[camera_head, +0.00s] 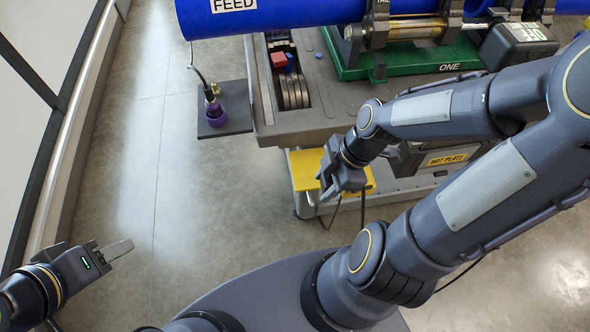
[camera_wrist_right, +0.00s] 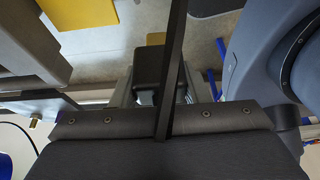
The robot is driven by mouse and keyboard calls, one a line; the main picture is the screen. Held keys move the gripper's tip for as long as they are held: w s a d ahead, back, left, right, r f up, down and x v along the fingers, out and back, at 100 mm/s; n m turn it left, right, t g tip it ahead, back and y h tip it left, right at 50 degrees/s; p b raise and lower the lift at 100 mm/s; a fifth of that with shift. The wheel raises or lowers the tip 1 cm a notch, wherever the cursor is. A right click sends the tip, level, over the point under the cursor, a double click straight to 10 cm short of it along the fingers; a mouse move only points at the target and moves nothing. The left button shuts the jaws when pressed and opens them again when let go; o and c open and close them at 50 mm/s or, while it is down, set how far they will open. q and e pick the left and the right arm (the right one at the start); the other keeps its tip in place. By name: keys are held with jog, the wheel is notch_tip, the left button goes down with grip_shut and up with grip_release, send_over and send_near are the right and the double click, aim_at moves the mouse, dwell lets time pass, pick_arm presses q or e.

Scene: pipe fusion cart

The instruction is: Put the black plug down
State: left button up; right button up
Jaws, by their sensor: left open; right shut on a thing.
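The black plug (camera_wrist_right: 155,68) shows in the right wrist view as a dark block between the fingers of my right gripper (camera_wrist_right: 158,92). A black cable or strap runs down the picture in front of it. In the head view my right gripper (camera_head: 343,186) is shut, pointing down, at the front of the yellow shelf on the cart. The plug is mostly hidden there by the gripper, and thin black cables hang below it. I cannot tell whether the plug touches a surface. My left gripper (camera_head: 112,252) is open and empty over the floor at lower left.
The yellow shelf (camera_head: 304,168) juts from the cart's lower left. A box labelled HOT PLATE (camera_head: 447,159) is to its right. A blue pipe (camera_head: 290,14) lies across the top. A purple fitting (camera_head: 215,116) is on a dark side plate (camera_head: 236,122). The floor at left is clear.

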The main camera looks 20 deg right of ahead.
jog(key=shift+s+a, duration=0.1)
jog(key=shift+a, duration=0.2)
jog(key=w+d+f, duration=0.1)
jog(key=w+f, duration=0.2)
jog(key=w, duration=0.1)
jog(key=w+d+f, duration=0.1)
jog(key=w+f, duration=0.2)
jog(key=w, duration=0.1)
jog(key=w+d+f, duration=0.1)
jog(key=w+f, duration=0.2)
jog(key=w, duration=0.1)
jog(key=shift+w+d+f, duration=0.15)
jog(key=shift+w+f, duration=0.2)
jog(key=shift+w+d+f, duration=0.1)
jog(key=shift+w+f, duration=0.05)
jog(key=shift+f, duration=1.5)
jog(key=shift+f, duration=0.1)
jog(key=shift+f, duration=0.15)
jog(key=o, duration=1)
